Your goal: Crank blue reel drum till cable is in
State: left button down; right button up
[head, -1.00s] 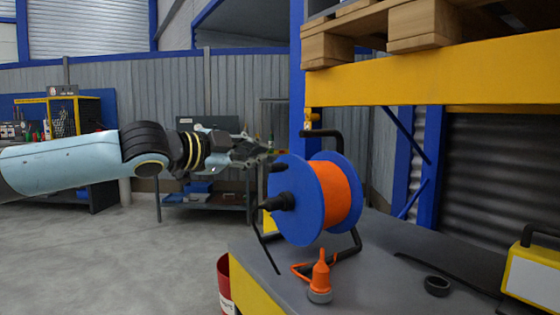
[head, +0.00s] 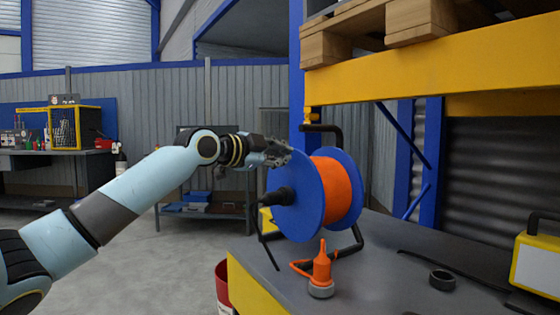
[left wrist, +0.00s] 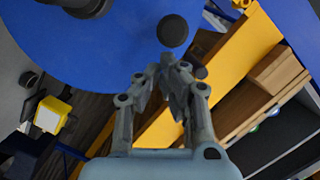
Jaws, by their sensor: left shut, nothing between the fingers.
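The reel drum has blue side discs (head: 300,215) with orange cable (head: 342,190) wound between them. It stands on a black tubular frame (head: 340,137) on the bench. A black hub (head: 277,197) sticks out of the near disc. An orange cable end (head: 321,265) stands upright on the bench before the drum. My left gripper (head: 284,154) is shut and empty at the disc's upper left edge. In the left wrist view its fingertips (left wrist: 175,72) are just below a dark round knob (left wrist: 172,31) on the blue disc; I cannot tell whether they touch. My right gripper is not in view.
The grey bench top (head: 385,285) holds a black ring (head: 442,280) and a yellow-framed box (head: 537,260) at right. A yellow shelf beam (head: 430,75) with wooden pallets (head: 400,25) is above. A red bin (head: 222,285) stands by the bench's left side. Floor at left is open.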

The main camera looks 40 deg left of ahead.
pick_arm(q)
jog(key=shift+w+f, duration=0.1)
jog(key=shift+a, duration=0.1)
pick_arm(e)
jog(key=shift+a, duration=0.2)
pick_arm(q)
jog(key=shift+a, duration=0.1)
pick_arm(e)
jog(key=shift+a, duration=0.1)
pick_arm(q)
jog(key=shift+w+a+n, duration=0.1)
jog(key=shift+a+n, duration=0.15)
jog(key=shift+n, duration=0.05)
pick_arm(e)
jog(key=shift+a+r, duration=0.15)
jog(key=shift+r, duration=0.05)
pick_arm(q)
jog(key=shift+p, duration=0.3)
jog(key=shift+w+a, duration=0.1)
jog(key=shift+a, duration=0.1)
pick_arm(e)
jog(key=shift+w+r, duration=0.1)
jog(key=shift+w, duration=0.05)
